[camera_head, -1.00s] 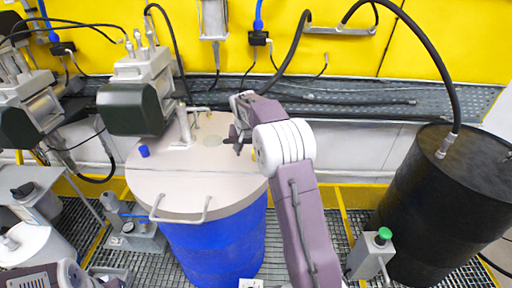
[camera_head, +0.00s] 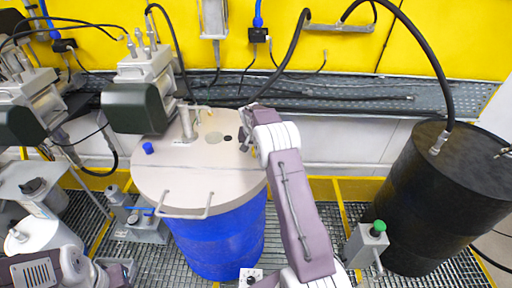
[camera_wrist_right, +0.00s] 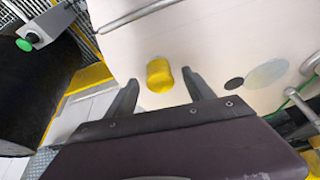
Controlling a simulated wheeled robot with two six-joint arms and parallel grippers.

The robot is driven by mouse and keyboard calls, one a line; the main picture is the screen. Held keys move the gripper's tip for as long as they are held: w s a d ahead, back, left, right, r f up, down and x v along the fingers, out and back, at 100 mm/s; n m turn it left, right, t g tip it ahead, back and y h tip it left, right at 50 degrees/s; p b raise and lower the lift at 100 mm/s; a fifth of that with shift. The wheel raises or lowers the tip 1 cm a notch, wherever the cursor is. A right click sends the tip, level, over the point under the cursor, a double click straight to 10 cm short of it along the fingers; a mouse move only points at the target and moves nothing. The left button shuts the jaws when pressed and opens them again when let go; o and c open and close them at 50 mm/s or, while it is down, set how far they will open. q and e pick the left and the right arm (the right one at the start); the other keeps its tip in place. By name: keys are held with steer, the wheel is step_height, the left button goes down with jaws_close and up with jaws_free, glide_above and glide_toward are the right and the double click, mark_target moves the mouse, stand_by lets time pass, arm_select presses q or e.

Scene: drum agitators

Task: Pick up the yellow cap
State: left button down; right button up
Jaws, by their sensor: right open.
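The yellow cap (camera_wrist_right: 158,75) is a short ridged cylinder on the cream lid (camera_wrist_right: 230,30) of the blue drum. In the right wrist view it lies between the tips of my right gripper (camera_wrist_right: 160,80), whose dark fingers are open on either side of it. A gap shows at each side, and the gripper is not closed on the cap. In the head view my right gripper (camera_head: 245,140) is over the right edge of the lid (camera_head: 200,180), and the cap is hidden behind my arm.
A small blue cap (camera_head: 148,148) and a metal handle (camera_head: 182,207) are on the lid. A black disc (camera_wrist_right: 234,84) lies beside the cap. A green-button box (camera_head: 372,240) and a black drum (camera_head: 440,195) stand at the right. An agitator motor (camera_head: 138,108) overhangs the lid.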

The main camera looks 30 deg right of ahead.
steer(key=shift+w+d+f, duration=0.15)
steer(key=shift+w+f, duration=0.1)
steer(key=shift+f, duration=0.25)
steer(key=shift+s+r, duration=0.1)
jaws_close()
steer(key=shift+r+b, duration=0.55)
step_height(320, 180, up, 3)
steer(key=shift+s+d+f+b, duration=0.1)
steer(key=shift+b, duration=0.75)
steer(key=s+d+r+b, duration=0.4)
steer(key=s+r, duration=0.3)
steer(key=s, duration=0.3)
steer(key=shift+d, duration=0.55)
